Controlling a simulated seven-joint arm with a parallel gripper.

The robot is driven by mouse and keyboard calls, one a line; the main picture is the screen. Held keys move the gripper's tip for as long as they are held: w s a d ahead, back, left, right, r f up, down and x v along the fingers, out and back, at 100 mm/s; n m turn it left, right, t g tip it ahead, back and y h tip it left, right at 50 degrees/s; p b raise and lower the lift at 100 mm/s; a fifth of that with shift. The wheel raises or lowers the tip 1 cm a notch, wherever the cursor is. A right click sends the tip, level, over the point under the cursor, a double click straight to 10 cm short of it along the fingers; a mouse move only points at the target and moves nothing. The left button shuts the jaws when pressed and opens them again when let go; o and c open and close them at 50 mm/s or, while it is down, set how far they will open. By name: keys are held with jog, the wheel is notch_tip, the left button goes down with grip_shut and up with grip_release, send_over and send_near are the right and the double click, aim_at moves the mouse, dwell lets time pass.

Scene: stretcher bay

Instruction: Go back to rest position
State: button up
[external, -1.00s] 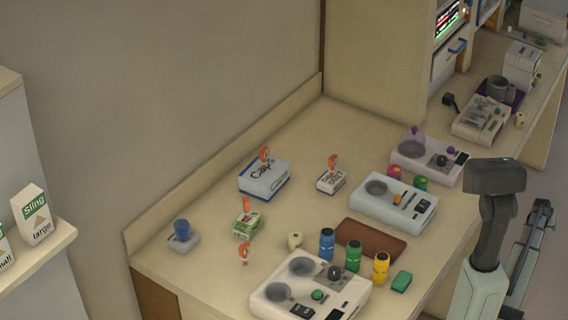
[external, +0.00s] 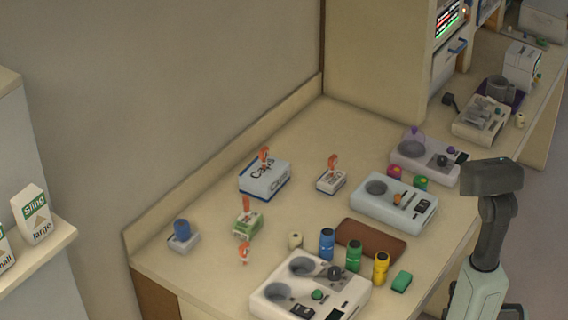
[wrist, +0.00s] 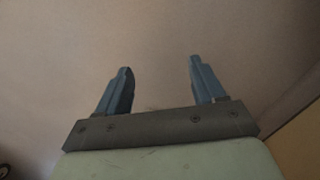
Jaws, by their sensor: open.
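My gripper (wrist: 158,85) shows in the wrist view with its two blue-grey fingers wide apart and nothing between them. Behind the fingers there is only a plain, blurred beige surface. In the external view my arm stands at the right, off the counter's front edge; the fingers cannot be made out there. No object is held, and none is near the fingers in the wrist view.
The counter (external: 300,212) holds white devices with round wells (external: 310,287), blue, green and yellow bottles (external: 353,256), a brown mat (external: 371,241) and small boxes (external: 265,181). A shelf with a Sling box (external: 36,214) stands at left.

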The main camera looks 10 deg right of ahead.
jog(key=s+a+n+g, duration=0.1)
jog(key=s+a+g, duration=0.1)
jog(key=s+a, duration=0.4)
jog(key=s+a+f+g, duration=0.1)
jog(key=s+a, duration=0.5)
jog(key=s, duration=0.6)
jog(key=shift+s+n+g, duration=0.3)
jog(key=shift+n+g, duration=0.1)
jog(key=shift+g, duration=0.3)
